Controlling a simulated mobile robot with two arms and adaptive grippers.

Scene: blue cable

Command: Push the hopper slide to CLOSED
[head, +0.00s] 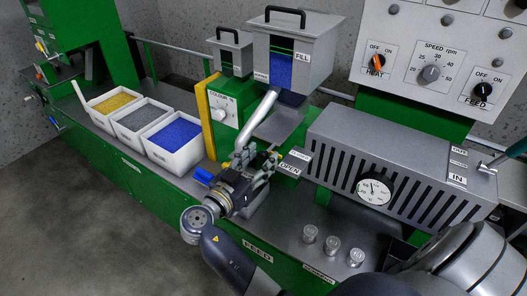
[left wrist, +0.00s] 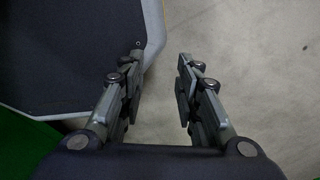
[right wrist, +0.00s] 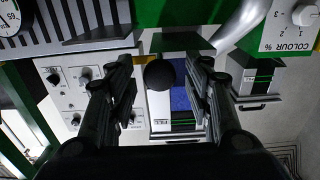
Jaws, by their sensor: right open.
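The grey hopper (head: 291,55) has a FILL label and a window showing blue pellets. It appears upside down in the right wrist view (right wrist: 158,105). A grey plate, seemingly the slide (head: 280,125), sticks out below it; the OPEN label (head: 290,168) is nearer me. My right gripper (head: 256,162) is open in front of the machine, below the hopper. In the right wrist view a round black knob (right wrist: 159,74) shows between its open fingers (right wrist: 160,65); contact cannot be told. My left gripper (left wrist: 158,58) is open and empty, with floor behind it.
White bins of yellow, grey and blue pellets (head: 175,146) stand left. The slotted barrel cover (head: 400,160) with a gauge (head: 374,190) lies right of my right gripper. Several small metal weights (head: 331,246) stand in front. A slanted metal pipe (head: 262,118) runs close beside the slide.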

